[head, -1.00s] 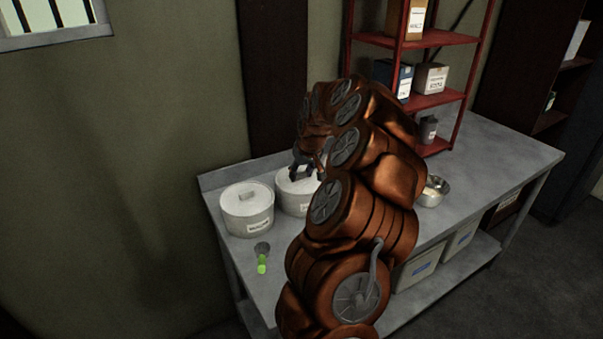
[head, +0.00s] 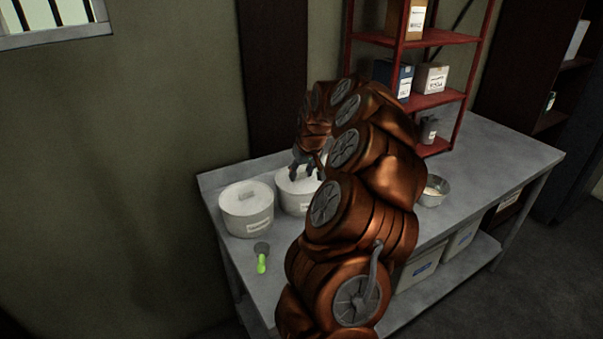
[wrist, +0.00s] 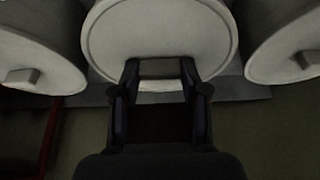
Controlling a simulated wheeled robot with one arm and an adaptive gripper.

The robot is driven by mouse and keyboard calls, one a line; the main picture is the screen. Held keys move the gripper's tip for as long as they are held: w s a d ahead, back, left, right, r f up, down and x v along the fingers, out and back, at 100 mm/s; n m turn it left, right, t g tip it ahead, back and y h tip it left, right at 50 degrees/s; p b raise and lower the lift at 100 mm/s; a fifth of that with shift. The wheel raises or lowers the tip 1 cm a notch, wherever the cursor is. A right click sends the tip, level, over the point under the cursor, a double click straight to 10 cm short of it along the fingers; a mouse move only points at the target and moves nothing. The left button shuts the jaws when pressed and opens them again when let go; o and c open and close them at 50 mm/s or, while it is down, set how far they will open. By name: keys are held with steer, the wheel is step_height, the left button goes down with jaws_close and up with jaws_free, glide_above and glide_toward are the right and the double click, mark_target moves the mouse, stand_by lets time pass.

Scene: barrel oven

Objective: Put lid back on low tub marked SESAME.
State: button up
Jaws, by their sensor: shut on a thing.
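My gripper (head: 305,175) is at the middle white round tub (head: 293,205) on the metal table, partly hidden by my arm. In the wrist view my gripper (wrist: 159,68) is shut on the block handle of a pale round lid (wrist: 160,32). The lid is over the middle tub; I cannot tell whether it rests fully on the rim. A pale crescent shows below the handle. The labels are too blurred to read, so I cannot tell which tub is SESAME.
A lidded white tub (head: 246,212) stands close on the left. The wrist view shows lidded tubs on both sides (wrist: 35,45) (wrist: 290,45). A green-handled scoop (head: 262,262) lies in front. A metal bowl (head: 433,192) and red shelf (head: 437,100) are to the right.

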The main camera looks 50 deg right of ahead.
stand_by(0.3)
steer(key=o, duration=1.1)
steer(key=o, duration=0.5)
steer(key=shift+c, duration=0.2)
steer(key=shift+r, duration=0.1)
steer(key=shift+r+p, duration=0.5)
steer(key=shift+r, duration=2.95)
